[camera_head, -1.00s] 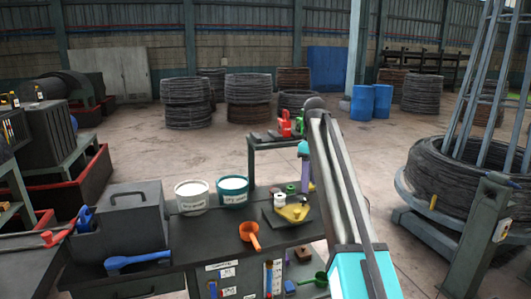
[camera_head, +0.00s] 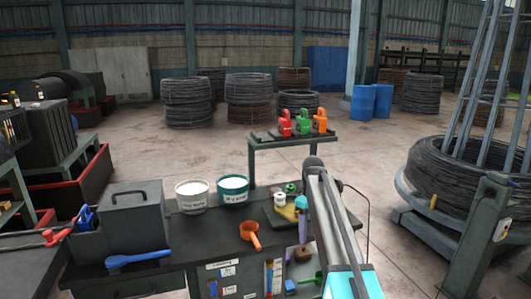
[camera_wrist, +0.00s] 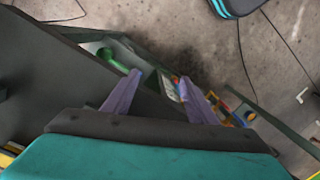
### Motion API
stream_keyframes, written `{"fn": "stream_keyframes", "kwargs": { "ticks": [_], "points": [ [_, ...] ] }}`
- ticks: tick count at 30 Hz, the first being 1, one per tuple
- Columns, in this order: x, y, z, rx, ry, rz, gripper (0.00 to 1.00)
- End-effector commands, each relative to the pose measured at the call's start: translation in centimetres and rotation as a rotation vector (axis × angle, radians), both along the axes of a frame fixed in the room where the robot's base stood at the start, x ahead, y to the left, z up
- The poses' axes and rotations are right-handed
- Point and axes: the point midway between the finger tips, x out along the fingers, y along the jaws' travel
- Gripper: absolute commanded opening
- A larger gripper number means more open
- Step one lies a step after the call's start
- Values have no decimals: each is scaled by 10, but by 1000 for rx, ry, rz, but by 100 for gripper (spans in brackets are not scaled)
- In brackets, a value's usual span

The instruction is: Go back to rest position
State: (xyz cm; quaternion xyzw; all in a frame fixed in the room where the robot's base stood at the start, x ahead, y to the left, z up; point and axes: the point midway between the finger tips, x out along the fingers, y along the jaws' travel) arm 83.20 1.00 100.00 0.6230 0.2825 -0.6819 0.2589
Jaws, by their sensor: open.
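My gripper (camera_wrist: 160,82) is open, with its two purple fingers apart and nothing between them. In the head view one purple finger (camera_head: 303,226) shows beside the right end of the dark workbench (camera_head: 185,237), partly hidden behind my arm. In the wrist view the fingers point past a dark edge, with a green scoop (camera_wrist: 113,60) on a lower surface to the left and the concrete floor beyond.
An orange scoop (camera_head: 250,233), a white bucket (camera_head: 192,196) and a teal bucket (camera_head: 233,191) stand on the bench. Behind, a small table (camera_head: 290,142) holds red, green and orange padlock-like items. A wire coil stand (camera_head: 425,220) is at right. Open floor lies between.

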Motion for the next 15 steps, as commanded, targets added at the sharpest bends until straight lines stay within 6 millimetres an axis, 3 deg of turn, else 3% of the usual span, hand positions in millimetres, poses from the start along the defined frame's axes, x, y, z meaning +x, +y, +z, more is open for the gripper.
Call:
{"fn": "stream_keyframes", "kwargs": {
  "ticks": [1,3,15],
  "points": [
    [-11,-1,-22,-2,13,-16,52],
    [-19,-1,-46,-4,25,-40,52],
    [-84,-3,-178,-25,97,-176,52]
  ]
}}
